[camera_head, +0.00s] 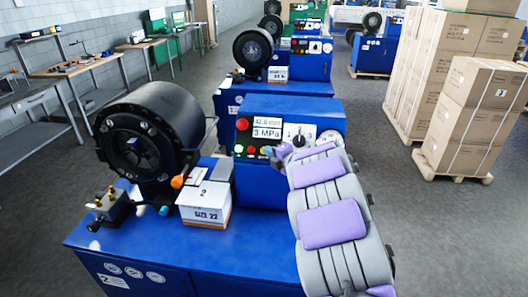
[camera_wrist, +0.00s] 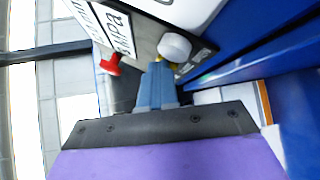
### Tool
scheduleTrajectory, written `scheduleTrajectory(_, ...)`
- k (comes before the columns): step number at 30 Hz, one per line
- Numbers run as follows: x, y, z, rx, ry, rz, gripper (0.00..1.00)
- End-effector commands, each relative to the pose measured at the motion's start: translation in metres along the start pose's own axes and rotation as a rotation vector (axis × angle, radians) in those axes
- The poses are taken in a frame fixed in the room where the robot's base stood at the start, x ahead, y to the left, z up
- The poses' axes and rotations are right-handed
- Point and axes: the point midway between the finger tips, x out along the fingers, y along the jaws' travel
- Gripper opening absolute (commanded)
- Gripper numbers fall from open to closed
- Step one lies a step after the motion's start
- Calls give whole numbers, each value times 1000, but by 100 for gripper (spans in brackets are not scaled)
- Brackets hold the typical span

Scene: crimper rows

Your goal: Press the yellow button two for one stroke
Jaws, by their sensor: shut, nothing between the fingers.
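The nearest blue crimper (camera_head: 190,252) carries a number 2 label on its front and a control panel with a display reading 3 MPa (camera_head: 267,128). A large red button (camera_head: 242,124) sits left of the display, and a row of small buttons (camera_head: 252,150) runs below it. My gripper (camera_head: 281,152) is at the right end of this row. In the wrist view my gripper (camera_wrist: 158,72) is shut and empty, its tips close to the panel between a red knob (camera_wrist: 110,64) and a white round knob (camera_wrist: 174,46). A yellow button is mostly hidden by the fingertips; contact cannot be told.
A black round crimping head (camera_head: 150,140) stands left of the panel. A white box marked 2 (camera_head: 204,205) sits on the machine top. More blue crimpers (camera_head: 300,62) stand behind. Stacked cartons (camera_head: 470,110) are at right, workbenches (camera_head: 85,68) at left.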

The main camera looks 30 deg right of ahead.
Motion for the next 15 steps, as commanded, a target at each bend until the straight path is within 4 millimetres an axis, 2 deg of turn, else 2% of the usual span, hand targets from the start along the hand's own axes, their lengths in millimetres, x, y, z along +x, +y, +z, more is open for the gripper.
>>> scheduleTrajectory(15, -6, 11, -22, -2, 0, 0, 0)
